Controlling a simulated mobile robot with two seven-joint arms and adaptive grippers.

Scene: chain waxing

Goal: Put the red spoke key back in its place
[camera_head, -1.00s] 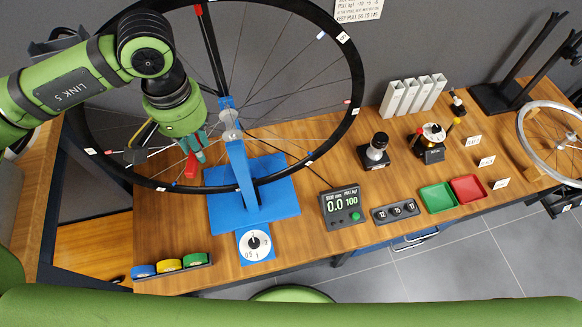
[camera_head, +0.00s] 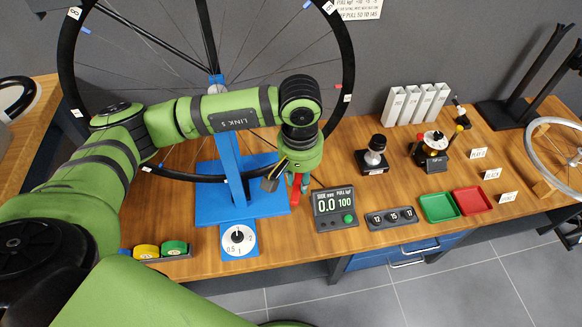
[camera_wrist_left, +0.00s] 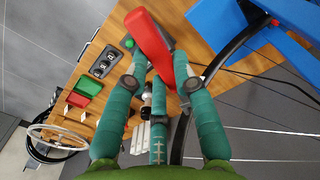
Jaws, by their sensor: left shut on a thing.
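The red spoke key (camera_head: 296,191) hangs from my left gripper (camera_head: 294,180), above the bench, just right of the blue truing stand base (camera_head: 205,207) and behind the digital gauge (camera_head: 334,208). In the left wrist view the red key (camera_wrist_left: 148,34) is held between the teal fingers of the gripper (camera_wrist_left: 158,78) and sticks out beyond them. The dark key holder (camera_head: 178,256) is at the bench's front left, with a yellow key (camera_head: 146,251) and a green key (camera_head: 174,247). A blue key (camera_head: 124,252) is mostly hidden by my arm. My right gripper is out of view.
The spoked wheel (camera_head: 350,75) stands upright in the stand, close behind my left gripper. A white dial (camera_head: 238,241) lies in front of the stand. A socket tray (camera_head: 392,218), green tray (camera_head: 438,207) and red tray (camera_head: 472,201) are to the right.

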